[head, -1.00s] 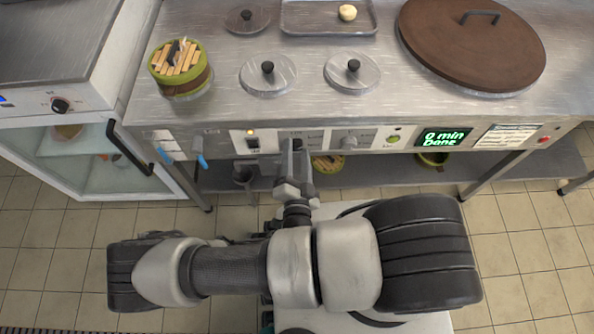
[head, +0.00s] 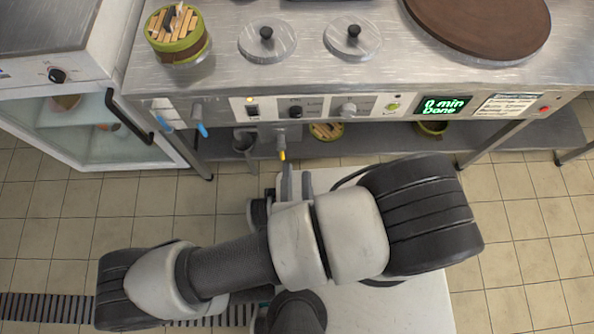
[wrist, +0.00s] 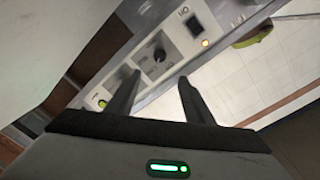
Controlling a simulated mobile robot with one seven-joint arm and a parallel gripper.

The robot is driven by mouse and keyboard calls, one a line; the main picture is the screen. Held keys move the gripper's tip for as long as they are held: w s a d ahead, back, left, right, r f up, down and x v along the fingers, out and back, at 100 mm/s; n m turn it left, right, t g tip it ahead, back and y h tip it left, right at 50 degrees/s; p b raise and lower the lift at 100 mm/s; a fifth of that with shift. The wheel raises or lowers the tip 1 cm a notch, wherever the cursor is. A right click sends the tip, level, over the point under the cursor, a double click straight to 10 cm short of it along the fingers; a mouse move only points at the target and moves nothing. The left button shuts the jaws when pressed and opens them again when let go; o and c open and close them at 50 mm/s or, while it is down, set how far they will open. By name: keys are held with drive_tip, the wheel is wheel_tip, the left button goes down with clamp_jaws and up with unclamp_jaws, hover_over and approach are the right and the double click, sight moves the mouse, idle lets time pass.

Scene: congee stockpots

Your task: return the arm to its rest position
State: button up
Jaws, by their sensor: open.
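My gripper (head: 295,178) is in front of and below the counter's control panel (head: 320,107), clear of it in the head view. In the wrist view, its two dark fingers (wrist: 160,85) are spread apart with nothing between them. Beyond them the panel shows a black knob (wrist: 159,55), a black switch (wrist: 194,27) and a lit amber lamp (wrist: 205,42). My arm is bent across the lower part of the head view and hides some of the floor.
The steel counter (head: 230,78) holds a bamboo steamer (head: 180,48), two round lids and a large brown lid (head: 490,35). A display (head: 443,107) reads "0 min Done". A glass-fronted cabinet (head: 85,130) stands at left. Tiled floor (head: 520,230) is clear at right.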

idle(0.5)
drive_tip(key=w+d+r+n+g, duration=0.2)
drive_tip(key=d+r+n+g, duration=0.2)
drive_tip(key=r, duration=1)
drive_tip(key=w+d+r+n+g+y, duration=0.1)
drive_tip(key=w+d+r+n+g, duration=0.25)
drive_tip(key=r, duration=0.95)
drive_tip(key=w+d+r+n+g, duration=0.25)
drive_tip(key=d+r+g, duration=0.2)
drive_tip(key=r, duration=0.95)
wheel_tip(320, 180, up, 20)
drive_tip(key=p, duration=1.9)
drive_tip(key=shift+s+p, duration=0.4)
drive_tip(key=shift+s, duration=0.05)
drive_tip(key=shift+a, duration=0.1)
